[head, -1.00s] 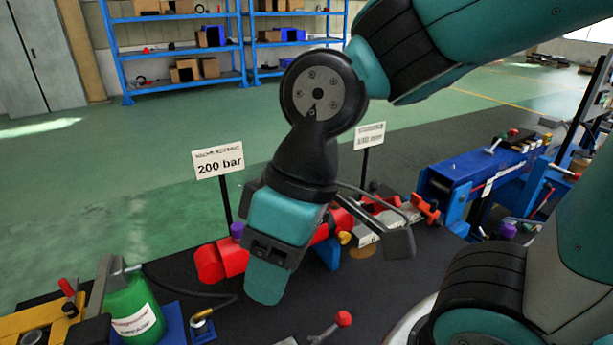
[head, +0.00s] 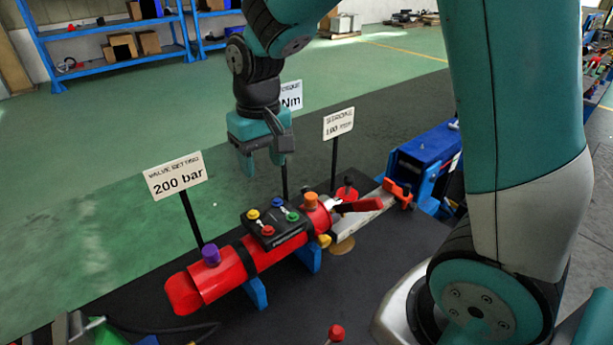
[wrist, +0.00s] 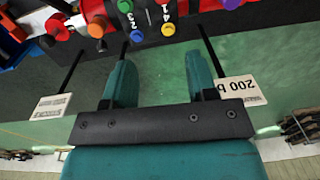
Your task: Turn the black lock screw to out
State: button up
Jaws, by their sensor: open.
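I cannot make out a black lock screw for certain in either view. A red cylinder (head: 228,271) lies on blue supports, with a purple knob (head: 211,255), an orange knob (head: 310,200) and a yellow knob (head: 324,240). A black box (head: 285,239) with several coloured buttons sits on it. My gripper (head: 262,162) is open and empty, held above and behind the cylinder, apart from it. In the wrist view its two fingers (wrist: 160,62) stand wide apart, with the numbered buttons and orange knob (wrist: 96,29) beyond the tips.
A sign reading 200 bar (head: 177,176) and a stroke sign (head: 338,123) stand on thin posts behind the cylinder; another sign is partly hidden by my gripper. A red-tipped lever (head: 336,332) is in front.

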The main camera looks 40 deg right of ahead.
jog(key=w+d+f+m+g+h+p, duration=0.1)
jog(key=w+d+f+m+h+p, duration=0.1)
jog(key=w+d+f+m, duration=0.35)
jog(key=h+p, duration=0.1)
send_near(304, 188)
jog(key=shift+m+g, duration=0.35)
jog(key=shift+g, duration=0.05)
jog(key=p+x, duration=0.1)
jog(key=x, duration=0.2)
jog(key=p+x, duration=0.1)
jog(key=x, duration=0.2)
jog(key=w+p+x, duration=0.1)
jog(key=x, duration=0.2)
jog(key=shift+d+f+p, duration=0.2)
jog(key=shift+f+p, duration=0.2)
jog(key=c, duration=0.9)
